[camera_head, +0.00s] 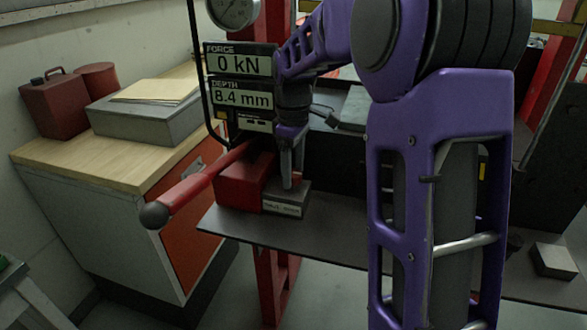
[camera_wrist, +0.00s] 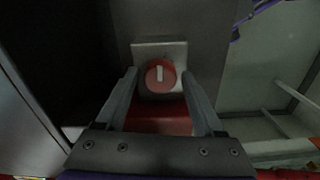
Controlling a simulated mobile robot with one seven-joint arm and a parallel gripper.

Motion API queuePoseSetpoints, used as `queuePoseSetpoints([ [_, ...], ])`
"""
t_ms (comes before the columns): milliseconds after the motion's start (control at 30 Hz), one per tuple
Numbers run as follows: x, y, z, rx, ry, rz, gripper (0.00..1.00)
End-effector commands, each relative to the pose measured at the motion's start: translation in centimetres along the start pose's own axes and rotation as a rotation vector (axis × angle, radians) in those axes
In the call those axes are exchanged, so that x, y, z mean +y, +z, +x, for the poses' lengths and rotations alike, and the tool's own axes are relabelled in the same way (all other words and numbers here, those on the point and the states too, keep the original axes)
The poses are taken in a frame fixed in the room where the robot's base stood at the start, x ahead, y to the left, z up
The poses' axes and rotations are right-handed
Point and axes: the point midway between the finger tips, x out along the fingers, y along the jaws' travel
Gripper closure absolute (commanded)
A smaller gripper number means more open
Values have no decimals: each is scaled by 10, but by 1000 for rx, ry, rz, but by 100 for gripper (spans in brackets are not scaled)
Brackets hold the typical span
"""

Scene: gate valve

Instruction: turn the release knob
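The release knob (camera_wrist: 159,77) is a round red disc with a white bar mark that stands about upright in the wrist view. It sits on a pale square plate (camera_wrist: 143,49). My gripper (camera_wrist: 159,76) is open, with one finger on each side of the knob and a small gap showing on both sides. In the head view my gripper (camera_head: 289,184) points down at the small grey labelled block (camera_head: 286,203) beside the red pump body (camera_head: 241,183). The knob cannot be made out in the head view.
A red lever with a black ball end (camera_head: 154,215) sticks out to the left of the pump. The display (camera_head: 240,94) above reads 0 kN and 8.4 mm. A wooden-topped cabinet (camera_head: 105,168) stands at left. A pale block (camera_head: 553,260) lies on the dark shelf at right.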

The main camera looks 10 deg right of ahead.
Motion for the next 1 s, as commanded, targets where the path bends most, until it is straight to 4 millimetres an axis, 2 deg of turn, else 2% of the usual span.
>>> queuePoseSetpoints([
  [333,0,0,0,-1,-1,1,18],
  [467,0,0,-9,0,0,2,18],
  [567,0,0,-25,1,2,2,18],
  [1000,1,-1,-131,2,2,1,18],
])
